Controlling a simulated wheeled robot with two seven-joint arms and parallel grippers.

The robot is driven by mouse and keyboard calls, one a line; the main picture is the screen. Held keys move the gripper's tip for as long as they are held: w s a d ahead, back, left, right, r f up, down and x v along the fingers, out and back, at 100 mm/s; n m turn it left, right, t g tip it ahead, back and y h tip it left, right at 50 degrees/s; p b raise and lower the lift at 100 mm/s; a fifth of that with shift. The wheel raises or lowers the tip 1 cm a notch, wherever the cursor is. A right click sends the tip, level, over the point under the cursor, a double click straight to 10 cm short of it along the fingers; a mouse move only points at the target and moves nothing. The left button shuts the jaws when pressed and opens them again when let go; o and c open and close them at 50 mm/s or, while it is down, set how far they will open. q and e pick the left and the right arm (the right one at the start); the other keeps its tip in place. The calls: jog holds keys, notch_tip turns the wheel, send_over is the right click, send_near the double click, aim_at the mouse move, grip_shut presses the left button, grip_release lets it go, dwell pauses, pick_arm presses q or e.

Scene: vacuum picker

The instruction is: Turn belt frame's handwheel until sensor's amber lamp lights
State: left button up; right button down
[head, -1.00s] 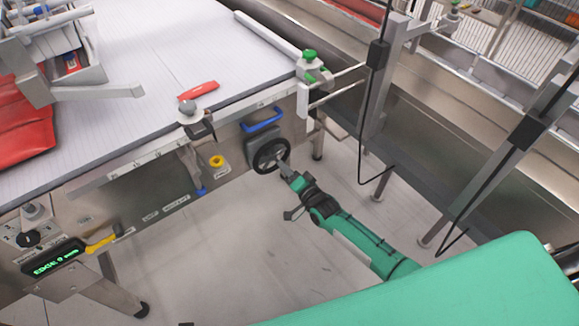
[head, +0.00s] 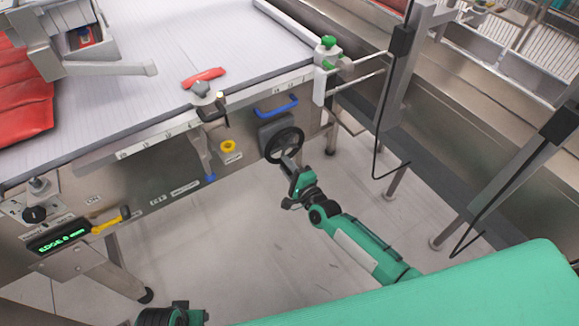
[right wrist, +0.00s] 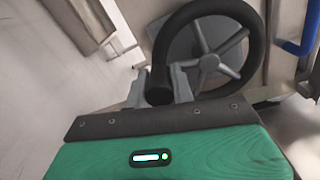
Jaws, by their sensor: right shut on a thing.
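The black-rimmed handwheel (head: 284,144) with grey spokes sits on the front side of the belt frame (head: 150,170). It also shows large in the right wrist view (right wrist: 241,49). My right gripper (head: 291,169) is at the wheel's lower edge. A display (head: 59,241) reads EDGE 0 mm in green.
A blue handle (head: 276,107) is just above the wheel, and a yellow ring (head: 228,146) is to its left. A metal post and black cable stand at the right. The floor below is clear.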

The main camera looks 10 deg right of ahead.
dwell(0.3)
jog(key=c, duration=1.3)
grip_release()
jog(key=v, duration=1.3)
jog(key=shift+s, duration=0.4)
jog(key=shift+d, duration=0.1)
